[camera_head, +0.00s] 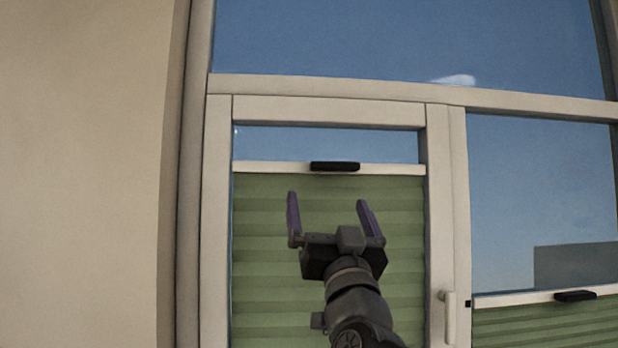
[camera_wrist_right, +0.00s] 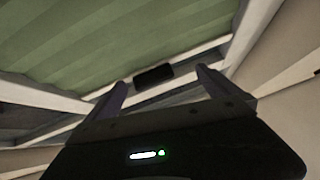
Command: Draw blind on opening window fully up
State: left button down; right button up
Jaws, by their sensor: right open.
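The green pleated blind (camera_head: 270,230) covers most of the left window sash, which has a handle (camera_head: 449,315) on its right frame. The blind's white top rail (camera_head: 265,167) carries a black grip (camera_head: 335,166) and sits a little below the sash's upper frame, with a strip of bare glass above. My right gripper (camera_head: 330,212) is open and empty in front of the blind, below the black grip. In the right wrist view the black grip (camera_wrist_right: 153,75) shows between the spread fingers (camera_wrist_right: 160,88), apart from them. My left gripper is not in view.
A second green blind (camera_head: 550,328) with its own white rail and black grip (camera_head: 575,296) hangs low in the right window. A plain beige wall (camera_head: 80,170) is at the left. Large bare glass (camera_head: 400,45) lies above the crossbar.

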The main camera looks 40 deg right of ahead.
aim_at(336, 170)
jog(key=d+r+p, duration=0.1)
jog(key=r, duration=0.1)
jog(key=w+d+r+h+p, duration=0.1)
jog(key=r, duration=0.1)
jog(key=w+d+r+h+p, duration=0.1)
jog(key=r+p, duration=0.1)
jog(key=shift+w+d+r+n, duration=0.2)
jog(key=shift+d+n, duration=0.1)
jog(key=shift+w+d+r, duration=0.15)
jog(key=shift+w+r, duration=0.05)
jog(key=shift+w, duration=0.1)
jog(key=shift+c, duration=0.2)
jog(key=c, duration=1.9)
notch_tip(336, 170, up, 5)
jog(key=p, duration=0.3)
jog(key=shift+p, duration=0.4)
jog(key=shift+c, duration=0.3)
jog(key=shift+s, duration=0.2)
